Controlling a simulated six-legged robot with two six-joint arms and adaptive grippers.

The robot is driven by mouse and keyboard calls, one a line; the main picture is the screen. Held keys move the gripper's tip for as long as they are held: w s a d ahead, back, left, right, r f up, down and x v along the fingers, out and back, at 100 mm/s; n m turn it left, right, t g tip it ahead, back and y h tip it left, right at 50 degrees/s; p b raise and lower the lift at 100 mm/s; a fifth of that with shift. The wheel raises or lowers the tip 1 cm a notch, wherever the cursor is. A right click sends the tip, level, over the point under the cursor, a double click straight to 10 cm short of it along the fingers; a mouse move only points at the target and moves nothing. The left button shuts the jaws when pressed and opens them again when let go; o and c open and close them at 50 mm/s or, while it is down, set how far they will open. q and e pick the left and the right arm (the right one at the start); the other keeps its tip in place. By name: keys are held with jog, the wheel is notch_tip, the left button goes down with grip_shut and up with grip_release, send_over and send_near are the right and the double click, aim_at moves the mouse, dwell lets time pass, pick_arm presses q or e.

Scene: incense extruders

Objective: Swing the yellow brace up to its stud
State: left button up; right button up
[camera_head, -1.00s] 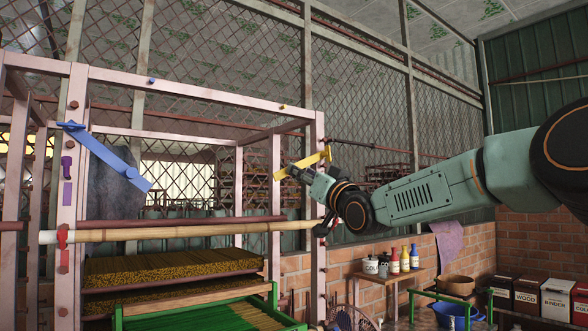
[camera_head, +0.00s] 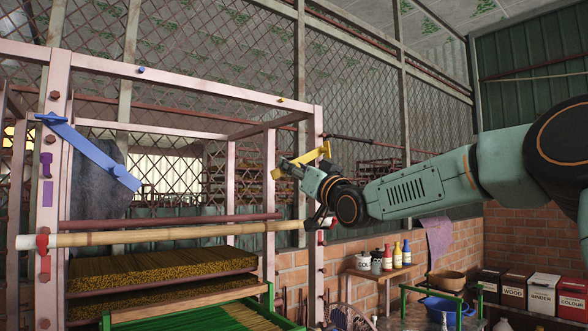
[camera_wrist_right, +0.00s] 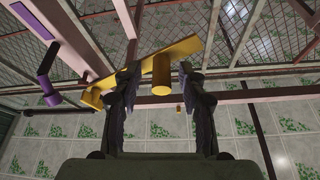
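The yellow brace (camera_head: 312,158) slants across the rack's right front post in the head view, its right end higher. In the right wrist view the brace (camera_wrist_right: 200,46) crosses above the fingers, with a yellow peg (camera_wrist_right: 161,74) standing out from it. My right gripper (camera_head: 303,172) is at the brace. In the wrist view my right gripper (camera_wrist_right: 158,72) has its fingers on either side of the peg, with a gap visible on both sides. A small yellow stud (camera_head: 281,100) sits on the top beam, above the brace; it seems to show in the wrist view (camera_wrist_right: 179,108). My left gripper is out of view.
A blue brace (camera_head: 95,155) hangs on the left post, below a blue stud (camera_head: 141,70). A bamboo pole (camera_head: 180,234) crosses the rack's front below my right gripper. A table with bottles (camera_head: 397,255) stands behind right.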

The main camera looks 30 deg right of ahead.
jog(key=shift+s+a+r, duration=0.1)
jog(key=shift+s+r, duration=0.1)
jog(key=shift+s, duration=0.2)
jog(key=c, duration=0.4)
jog(key=shift+w+f, duration=0.1)
grip_shut()
